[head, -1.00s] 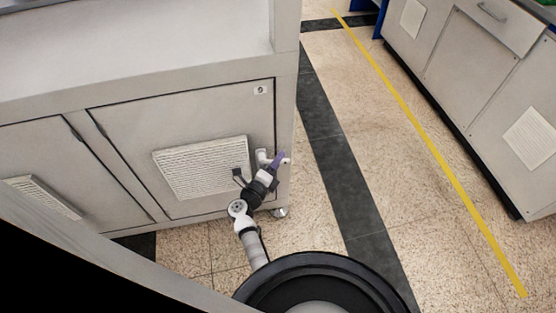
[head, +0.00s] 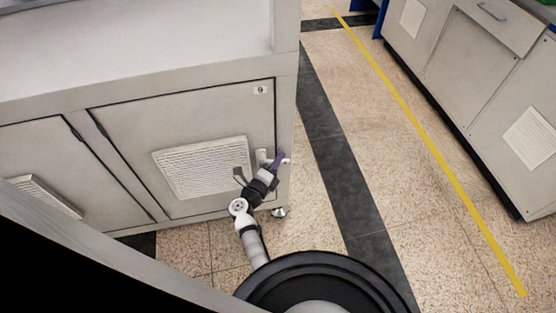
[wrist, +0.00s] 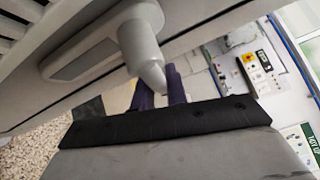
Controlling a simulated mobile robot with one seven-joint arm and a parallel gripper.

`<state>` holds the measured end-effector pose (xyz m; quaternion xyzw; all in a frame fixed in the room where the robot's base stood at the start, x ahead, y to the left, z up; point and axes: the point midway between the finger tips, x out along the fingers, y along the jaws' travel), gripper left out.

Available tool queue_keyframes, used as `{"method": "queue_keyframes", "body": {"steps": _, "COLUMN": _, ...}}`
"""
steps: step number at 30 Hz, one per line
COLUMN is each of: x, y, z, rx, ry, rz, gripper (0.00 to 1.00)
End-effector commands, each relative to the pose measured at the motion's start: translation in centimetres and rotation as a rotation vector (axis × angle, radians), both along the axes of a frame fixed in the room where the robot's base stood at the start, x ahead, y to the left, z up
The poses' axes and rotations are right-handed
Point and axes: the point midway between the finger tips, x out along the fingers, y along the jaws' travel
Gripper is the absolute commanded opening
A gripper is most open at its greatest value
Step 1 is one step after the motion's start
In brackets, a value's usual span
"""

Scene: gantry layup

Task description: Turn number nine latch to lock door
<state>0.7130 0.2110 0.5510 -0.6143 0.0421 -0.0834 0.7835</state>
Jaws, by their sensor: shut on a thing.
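The number nine door (head: 120,130) is a light grey cabinet door that looks closed, with a "9" label (head: 260,90) in its upper right corner. Its pale grey latch (head: 262,157) sits near the door's right edge. In the wrist view the latch (wrist: 95,45) shows as a rounded lever on a base plate, its tapered end pointing down at the jaws. My gripper (head: 278,159) is at the latch. In the wrist view my gripper (wrist: 155,82) has its purple fingers on either side of the lever's end, shut on it. The exact contact is partly hidden.
A white vent panel (head: 201,167) is on the door, left of my wrist. A metal foot (head: 279,212) stands below the cabinet corner. Open speckled floor with a dark strip (head: 335,160) and a yellow line (head: 430,150) separates this cabinet from another cabinet (head: 480,75) at right.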

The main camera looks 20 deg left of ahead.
Motion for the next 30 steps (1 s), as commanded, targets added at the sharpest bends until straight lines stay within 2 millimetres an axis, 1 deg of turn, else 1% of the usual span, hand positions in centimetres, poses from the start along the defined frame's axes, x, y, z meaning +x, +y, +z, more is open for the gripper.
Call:
{"method": "queue_keyframes", "body": {"steps": 8, "x": -0.1, "y": 0.0, "z": -0.1, "rx": 0.100, "ry": 0.070, "rz": -0.002, "gripper": 0.00}}
{"method": "queue_keyframes", "body": {"steps": 21, "x": -0.5, "y": 0.7, "z": -1.5, "rx": 0.401, "ry": 0.272, "rz": -0.002, "gripper": 0.00}}
{"method": "queue_keyframes", "body": {"steps": 30, "x": -0.8, "y": 1.3, "z": -2.4, "rx": 0.560, "ry": 0.378, "rz": -0.001, "gripper": 0.00}}
